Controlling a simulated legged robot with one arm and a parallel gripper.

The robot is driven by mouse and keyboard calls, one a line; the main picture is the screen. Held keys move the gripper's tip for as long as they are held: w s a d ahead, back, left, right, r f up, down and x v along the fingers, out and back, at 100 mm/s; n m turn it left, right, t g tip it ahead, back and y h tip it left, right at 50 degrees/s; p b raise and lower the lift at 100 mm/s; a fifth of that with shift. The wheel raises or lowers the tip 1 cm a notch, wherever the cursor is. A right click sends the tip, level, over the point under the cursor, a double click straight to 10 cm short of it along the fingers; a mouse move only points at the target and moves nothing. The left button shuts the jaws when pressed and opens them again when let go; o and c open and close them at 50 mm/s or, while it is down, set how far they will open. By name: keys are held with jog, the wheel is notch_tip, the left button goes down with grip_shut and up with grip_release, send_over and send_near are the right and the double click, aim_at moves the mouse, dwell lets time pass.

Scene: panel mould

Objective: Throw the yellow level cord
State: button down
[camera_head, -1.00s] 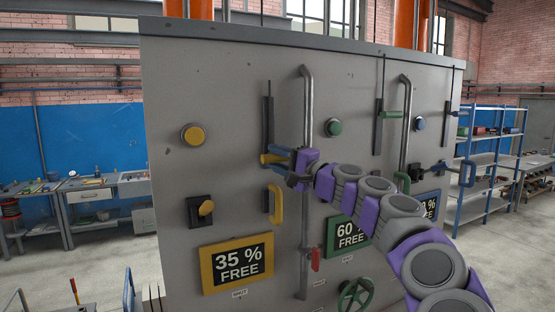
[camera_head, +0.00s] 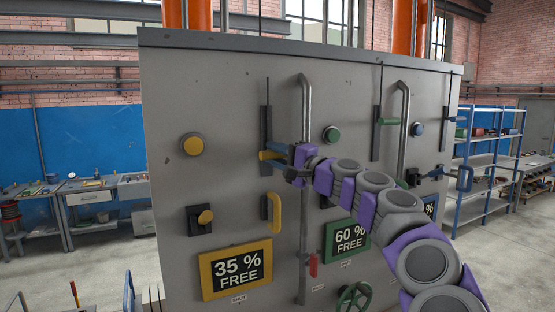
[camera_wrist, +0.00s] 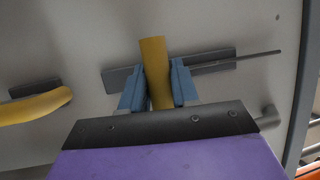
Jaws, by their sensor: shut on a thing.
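The yellow level cord's handle (camera_head: 271,155) sticks out from a dark upright slotted bar (camera_head: 265,125) on the grey panel. My gripper (camera_head: 280,155) is at this handle, with its blue fingers either side of it. In the wrist view my gripper (camera_wrist: 157,88) is shut on the yellow handle (camera_wrist: 154,60), which runs between both fingers. The dark bar (camera_wrist: 215,60) and a thin rod or cord (camera_wrist: 255,55) lie behind it. The handle's near end is hidden behind my gripper's body.
A yellow pull handle (camera_head: 275,212) is just below, and shows left in the wrist view (camera_wrist: 35,106). A yellow button (camera_head: 192,145), yellow switch (camera_head: 205,217) and "35 % FREE" sign (camera_head: 237,268) are left. A grey pipe (camera_head: 306,100) stands close right.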

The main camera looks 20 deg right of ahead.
notch_tip(320, 180, up, 7)
jog(key=p, duration=0.4)
jog(key=shift+r, duration=0.15)
jog(key=c, duration=0.9)
grip_release()
jog(key=shift+a, duration=0.15)
jog(key=b+v, duration=0.3)
jog(key=v, duration=1.4)
